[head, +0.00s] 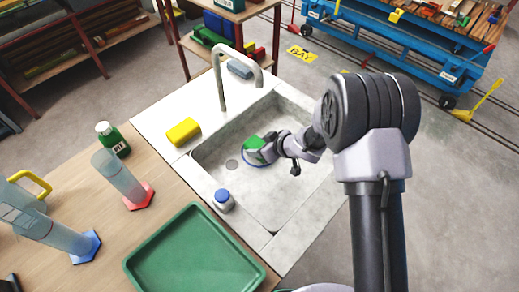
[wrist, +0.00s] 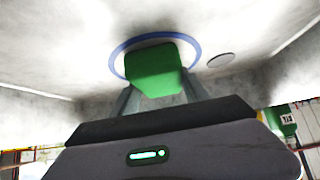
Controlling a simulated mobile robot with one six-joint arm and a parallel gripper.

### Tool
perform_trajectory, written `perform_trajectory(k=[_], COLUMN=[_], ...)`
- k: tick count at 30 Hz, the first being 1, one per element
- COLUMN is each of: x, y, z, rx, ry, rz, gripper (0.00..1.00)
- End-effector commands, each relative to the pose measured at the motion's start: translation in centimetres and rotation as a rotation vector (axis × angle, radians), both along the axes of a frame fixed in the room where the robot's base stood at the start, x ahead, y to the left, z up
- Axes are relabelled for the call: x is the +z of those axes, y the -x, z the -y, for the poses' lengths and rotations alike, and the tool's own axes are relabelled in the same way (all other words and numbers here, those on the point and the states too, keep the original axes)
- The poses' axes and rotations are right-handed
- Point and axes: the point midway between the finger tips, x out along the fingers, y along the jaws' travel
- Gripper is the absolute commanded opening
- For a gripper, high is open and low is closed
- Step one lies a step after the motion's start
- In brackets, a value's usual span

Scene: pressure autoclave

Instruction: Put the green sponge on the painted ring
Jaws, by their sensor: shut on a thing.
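The green sponge (head: 255,149) is over the sink floor in the head view, and it also shows in the wrist view (wrist: 155,70). The painted ring (wrist: 197,42) is a blue circle on the sink floor. In the head view its lower edge (head: 257,166) shows below the sponge. My gripper (head: 272,147) is shut on the sponge, with one finger on each side of it in the wrist view (wrist: 157,92). The sponge covers part of the ring. I cannot tell whether the sponge touches the sink floor.
The grey sink (head: 232,218) has a drain (head: 232,164) left of the ring and a tall faucet (head: 219,78) behind. A yellow sponge (head: 183,131) lies on the sink's left rim. A blue-capped jar (head: 224,200) stands at the near left rim. A green tray (head: 195,255) lies in front.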

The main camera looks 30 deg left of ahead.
Motion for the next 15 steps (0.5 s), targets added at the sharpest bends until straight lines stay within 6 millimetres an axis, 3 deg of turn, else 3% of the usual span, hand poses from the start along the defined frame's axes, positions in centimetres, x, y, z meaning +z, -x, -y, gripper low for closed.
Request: perform_trajectory(k=[8, 9, 12, 15], x=[-0.12, -0.06, -0.04, -0.04], y=[-0.02, -0.02, -0.03, -0.03], z=[0.00, 0.00, 0.00, 0.00], rx=[0.001, 0.000, 0.000, 0.000], ry=[0.000, 0.000, 0.000, 0.000], rz=[0.001, 0.001, 0.001, 0.001], gripper=[0.10, 0.59, 0.75, 0.75])
